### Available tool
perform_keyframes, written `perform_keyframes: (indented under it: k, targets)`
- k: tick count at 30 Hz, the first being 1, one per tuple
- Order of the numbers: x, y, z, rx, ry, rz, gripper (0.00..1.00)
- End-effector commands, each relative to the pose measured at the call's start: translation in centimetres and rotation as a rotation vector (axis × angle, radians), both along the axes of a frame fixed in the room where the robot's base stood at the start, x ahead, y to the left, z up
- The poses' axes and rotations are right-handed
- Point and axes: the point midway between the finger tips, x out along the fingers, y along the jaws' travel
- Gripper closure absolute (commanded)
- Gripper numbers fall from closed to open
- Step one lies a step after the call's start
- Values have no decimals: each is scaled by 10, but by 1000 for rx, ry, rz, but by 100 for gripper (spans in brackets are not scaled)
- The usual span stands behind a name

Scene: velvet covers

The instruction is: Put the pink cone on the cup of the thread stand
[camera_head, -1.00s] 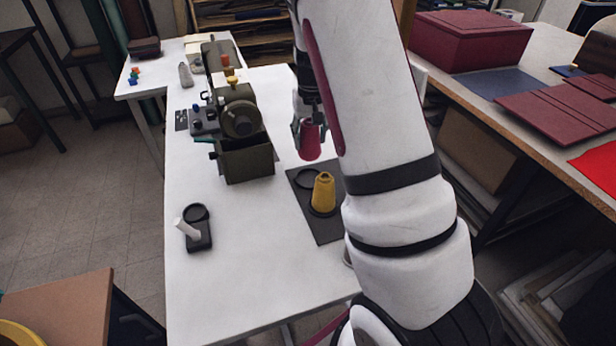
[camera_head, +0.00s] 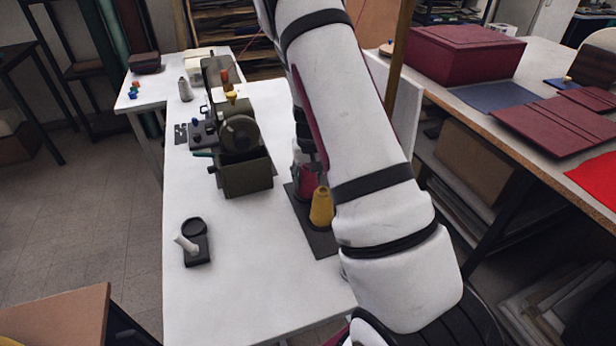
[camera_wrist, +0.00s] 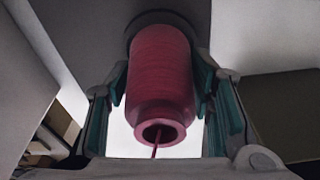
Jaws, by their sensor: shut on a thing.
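The pink cone (camera_wrist: 160,75) fills the middle of the wrist view, between the teal pads of my gripper (camera_wrist: 160,92). My gripper is shut on it. A dark round cup rim (camera_wrist: 140,19) shows behind the cone's far end, and I cannot tell whether the two touch. In the head view the pink cone (camera_head: 308,184) is partly hidden by my arm and stands over the back part of the dark thread stand (camera_head: 325,246). A yellow cone (camera_head: 321,208) stands upright on the stand's front part, close to the pink one.
An olive machine (camera_head: 245,175) stands left of the stand on the white table (camera_head: 230,290). A small black holder (camera_head: 196,252) with a tilted white piece is at front left. Right of my arm is a bench with a dark red box (camera_head: 465,55).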

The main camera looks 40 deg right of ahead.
Motion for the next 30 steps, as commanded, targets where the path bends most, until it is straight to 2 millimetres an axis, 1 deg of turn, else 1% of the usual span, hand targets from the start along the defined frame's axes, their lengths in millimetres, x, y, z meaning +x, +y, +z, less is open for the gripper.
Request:
perform_keyframes:
  k: [4, 5, 6, 7, 16, 20, 23, 30]
  targets:
    - [0, 0, -4, 1, 1, -1, 81]
    - [0, 0, -3, 0, 1, 0, 45]
    - [0, 0, -3, 0, 1, 0, 36]
    - [0, 0, -3, 0, 1, 0, 32]
    - [0, 0, -2, 0, 1, 0, 32]
    - [0, 0, 6, -1, -2, 1, 32]
    - [-1, 1, 20, -1, -3, 1, 32]
    - [-6, 4, 69, -1, -4, 2, 32]
